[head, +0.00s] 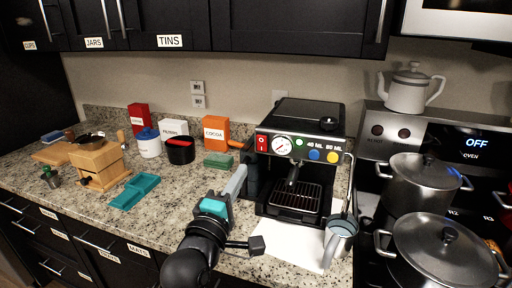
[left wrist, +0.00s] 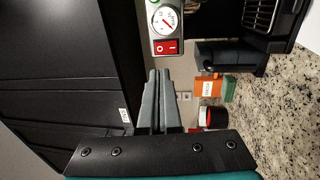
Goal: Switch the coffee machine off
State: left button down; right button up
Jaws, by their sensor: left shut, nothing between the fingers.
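The black and silver coffee machine (head: 306,118) stands on the counter in the middle of the head view. Its red rocker switch (head: 262,143) is at the left end of the front panel, beside a round gauge (head: 281,146). In the left wrist view the switch (left wrist: 166,47) shows marks O and I; I cannot tell which side is pressed in. My left gripper (head: 242,170) is shut and empty, in front of and below the switch in the head view. In the left wrist view its closed fingertips (left wrist: 158,71) point toward the switch, apparently just short of it. My right gripper is not in view.
A grey metal pitcher (head: 339,241) stands at the machine's front right on a white sheet (head: 291,240). Pots (head: 442,250) stand on the stove to the right. An orange cocoa box (head: 215,132) and a black-red canister (head: 181,151) stand left of the machine.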

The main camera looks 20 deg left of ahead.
aim_at(260, 140)
pick_arm(q)
jog(key=w, duration=0.3)
jog(key=w+r, duration=0.1)
jog(key=w, duration=0.6)
jog(key=shift+w+d+r, duration=0.2)
jog(key=shift+w+r, duration=0.05)
jog(key=shift+w, duration=0.15)
